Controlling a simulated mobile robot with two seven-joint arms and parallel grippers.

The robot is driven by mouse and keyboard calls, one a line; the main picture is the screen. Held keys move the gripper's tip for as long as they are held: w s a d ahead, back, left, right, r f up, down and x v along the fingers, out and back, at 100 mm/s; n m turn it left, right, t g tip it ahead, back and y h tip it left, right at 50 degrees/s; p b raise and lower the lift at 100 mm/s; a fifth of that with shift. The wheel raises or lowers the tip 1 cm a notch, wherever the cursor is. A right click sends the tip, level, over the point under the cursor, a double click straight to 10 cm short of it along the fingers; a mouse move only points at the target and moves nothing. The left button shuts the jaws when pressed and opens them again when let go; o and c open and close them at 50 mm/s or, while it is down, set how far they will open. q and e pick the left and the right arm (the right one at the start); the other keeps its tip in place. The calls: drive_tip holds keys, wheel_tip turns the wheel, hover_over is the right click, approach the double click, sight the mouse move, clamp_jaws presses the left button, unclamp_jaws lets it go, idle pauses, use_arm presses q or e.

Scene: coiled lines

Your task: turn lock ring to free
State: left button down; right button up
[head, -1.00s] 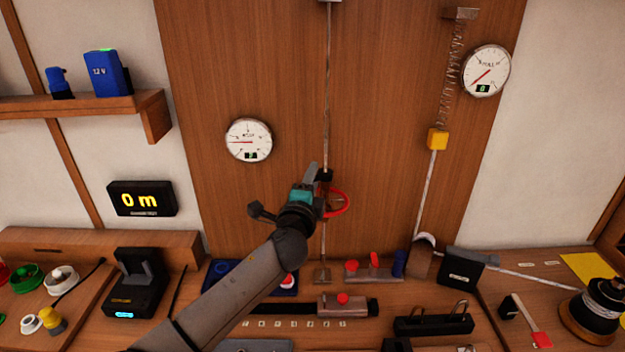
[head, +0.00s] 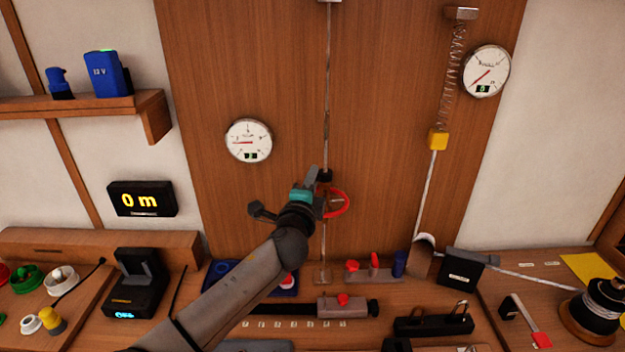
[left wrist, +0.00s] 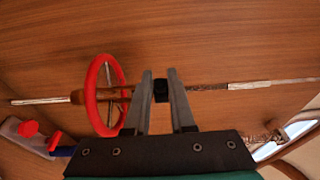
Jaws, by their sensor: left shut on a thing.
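A small black ring (left wrist: 161,86), which looks like the lock ring, sits on a thin rod running up the wooden wall panel. It also shows in the head view (head: 325,175), partly covered by my gripper. My left gripper (head: 319,178) is at this ring. In the left wrist view its two grey fingers (left wrist: 160,90) stand on either side of the ring and are shut on it. A red handwheel (left wrist: 104,95) is on the same rod beside the fingers, apart from the ring. The wheel also shows in the head view (head: 343,204), partly behind my gripper. Any mark on the ring is too small to read.
A round gauge (head: 249,141) hangs left of the rod. A yellow block (head: 437,139) hangs from a spring on the right, with a cord below it. The bench below holds a red-knobbed grey block (head: 343,306) and a black spool (head: 602,300). The panel around the ring is clear.

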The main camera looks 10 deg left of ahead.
use_arm(q)
drive_tip(key=shift+s+d+f+n+y+b, duration=0.1)
drive_tip(key=shift+s+d+n+y+b, duration=0.1)
drive_tip(key=shift+n+y+b, duration=0.9)
drive_tip(key=shift+n+y, duration=0.1)
drive_tip(key=shift+y, duration=0.7)
drive_tip(key=c, duration=0.9)
unclamp_jaws()
drive_tip(key=shift+s+d, duration=0.1)
drive_tip(key=v, duration=1.5)
drive_tip(key=shift+r+b, duration=0.35)
